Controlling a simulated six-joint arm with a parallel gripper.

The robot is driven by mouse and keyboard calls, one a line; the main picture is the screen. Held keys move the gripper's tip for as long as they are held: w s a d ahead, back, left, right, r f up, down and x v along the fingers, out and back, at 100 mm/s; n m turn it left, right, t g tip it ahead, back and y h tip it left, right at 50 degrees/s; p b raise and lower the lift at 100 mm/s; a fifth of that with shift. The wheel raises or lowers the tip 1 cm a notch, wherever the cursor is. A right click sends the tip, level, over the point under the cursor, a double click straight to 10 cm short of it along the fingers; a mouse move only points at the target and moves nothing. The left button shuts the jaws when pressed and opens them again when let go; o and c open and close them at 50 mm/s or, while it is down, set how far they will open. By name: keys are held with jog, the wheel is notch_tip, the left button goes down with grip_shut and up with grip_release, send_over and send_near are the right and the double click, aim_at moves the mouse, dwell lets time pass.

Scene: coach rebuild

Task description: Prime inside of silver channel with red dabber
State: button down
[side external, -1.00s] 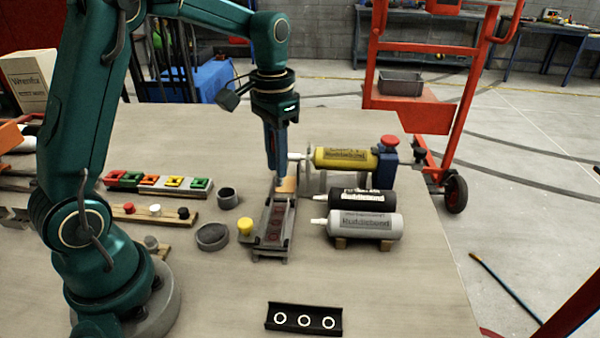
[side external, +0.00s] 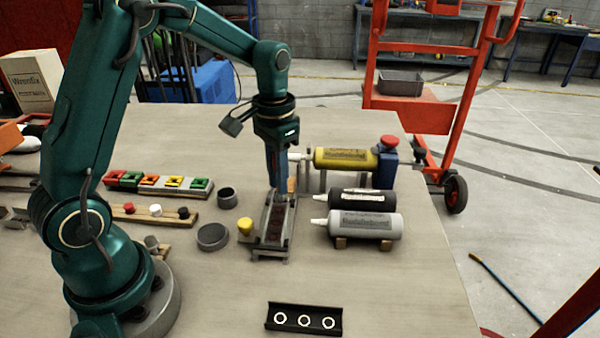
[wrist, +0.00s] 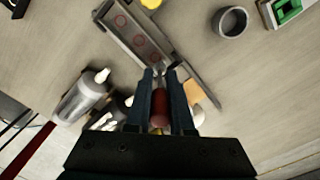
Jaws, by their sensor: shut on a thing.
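The silver channel (side external: 274,222) lies on the table in a fixture, open side up, and runs away from the side camera. In the wrist view the channel (wrist: 127,27) shows red ring marks along its inside. My gripper (side external: 277,187) points down at the channel's far end. In the wrist view my gripper (wrist: 160,75) is shut on the red dabber (wrist: 159,107), a red cylindrical body between the fingers. The dabber's tip is hard to make out, and I cannot tell whether it touches the channel.
A yellow knob (side external: 245,226) stands at the channel's left. Black (side external: 352,197) and grey (side external: 368,225) tubes lie to the right, with a yellow cartridge (side external: 345,159) behind. Round cups (side external: 212,237) stand left. A black channel with white rings (side external: 304,320) lies in front.

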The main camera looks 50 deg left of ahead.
jog(key=shift+f, duration=0.65)
jog(key=shift+s+d, duration=3.25)
notch_tip(320, 180, up, 8)
dwell(0.5)
